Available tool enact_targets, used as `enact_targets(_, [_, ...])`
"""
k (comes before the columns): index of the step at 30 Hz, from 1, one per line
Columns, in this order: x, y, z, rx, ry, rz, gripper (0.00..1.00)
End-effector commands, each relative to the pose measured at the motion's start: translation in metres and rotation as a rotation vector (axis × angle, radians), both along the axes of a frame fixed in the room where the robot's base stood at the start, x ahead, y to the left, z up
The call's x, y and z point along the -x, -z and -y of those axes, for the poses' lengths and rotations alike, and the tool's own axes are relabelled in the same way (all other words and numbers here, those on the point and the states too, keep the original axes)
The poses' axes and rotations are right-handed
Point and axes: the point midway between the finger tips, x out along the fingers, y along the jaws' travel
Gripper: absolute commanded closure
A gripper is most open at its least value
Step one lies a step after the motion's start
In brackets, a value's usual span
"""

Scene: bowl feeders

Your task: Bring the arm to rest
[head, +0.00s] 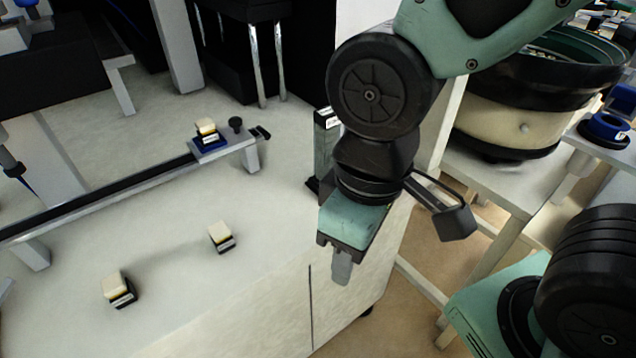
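My arm (382,85) reaches down from the top right, with green and black links. My gripper (342,268) points downward near the right front edge of the white worktop. Its grey fingertips show close together as one narrow shape, and I cannot tell whether a gap lies between them. No object shows at the fingertips. A black bracket-like part (454,222) sticks out to the right of my wrist.
Two small cream-and-black blocks (221,237) (119,290) sit on the worktop (180,325). Another block (207,131) sits on a blue holder at the rail's (100,198) end. A bowl feeder (515,125) stands at right. A dark-and-grey post (326,150) stands behind my wrist.

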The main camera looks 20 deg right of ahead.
Motion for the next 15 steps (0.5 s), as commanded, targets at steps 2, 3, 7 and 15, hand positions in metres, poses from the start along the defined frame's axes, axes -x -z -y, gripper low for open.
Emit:
enact_targets(2, [0.0,-0.013,0.0,0.0,0.0,0.0,0.53])
enact_targets(3, [0.0,-0.02,0.0,0.0,0.0,0.0,0.53])
enact_targets(7, [0.0,-0.053,0.0,-0.001,0.001,0.0,0.53])
enact_targets(15, [0.0,-0.138,0.0,-0.001,0.002,0.0,0.53])
